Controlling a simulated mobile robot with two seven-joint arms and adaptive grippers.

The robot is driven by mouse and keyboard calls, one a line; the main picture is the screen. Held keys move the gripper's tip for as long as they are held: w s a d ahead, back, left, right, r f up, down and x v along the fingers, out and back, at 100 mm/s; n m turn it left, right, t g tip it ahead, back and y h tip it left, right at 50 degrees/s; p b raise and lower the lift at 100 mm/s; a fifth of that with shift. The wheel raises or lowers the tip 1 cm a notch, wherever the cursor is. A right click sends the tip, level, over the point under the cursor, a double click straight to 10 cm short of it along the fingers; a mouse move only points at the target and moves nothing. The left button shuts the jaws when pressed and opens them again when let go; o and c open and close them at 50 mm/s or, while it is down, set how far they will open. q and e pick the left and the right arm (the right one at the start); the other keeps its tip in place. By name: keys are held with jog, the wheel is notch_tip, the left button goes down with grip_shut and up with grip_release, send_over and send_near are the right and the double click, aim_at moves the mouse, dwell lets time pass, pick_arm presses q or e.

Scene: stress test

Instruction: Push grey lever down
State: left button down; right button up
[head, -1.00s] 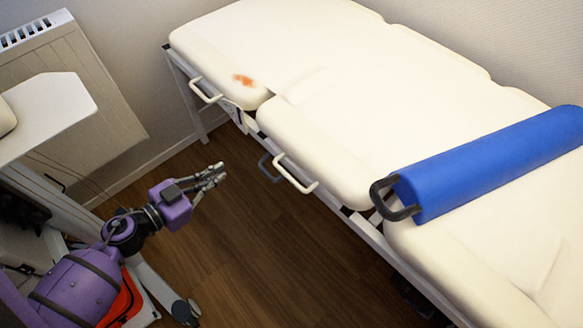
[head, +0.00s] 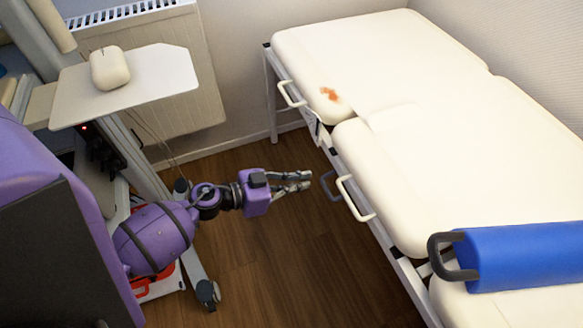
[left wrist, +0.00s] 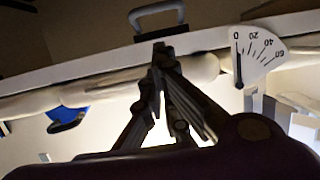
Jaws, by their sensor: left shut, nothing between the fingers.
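I cannot tell exact depth between tips and lever. My right gripper is not in view.
The cream bed (head: 440,130) fills the right side, with a blue roll (head: 530,255) across it. A second cream handle (head: 291,94) sits farther back. An angle dial (left wrist: 262,52) shows in the left wrist view. A white tray table (head: 160,75) stands left. The wooden floor (head: 290,260) between is clear.

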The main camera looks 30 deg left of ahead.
pick_arm(q)
jog(key=w+d+f+b, duration=0.2)
jog(key=w+d+f, duration=0.2)
jog(key=w+f, duration=0.1)
jog(key=shift+w+d+b, duration=0.15)
jog(key=shift+w+b, duration=0.1)
jog(key=shift+b, duration=0.05)
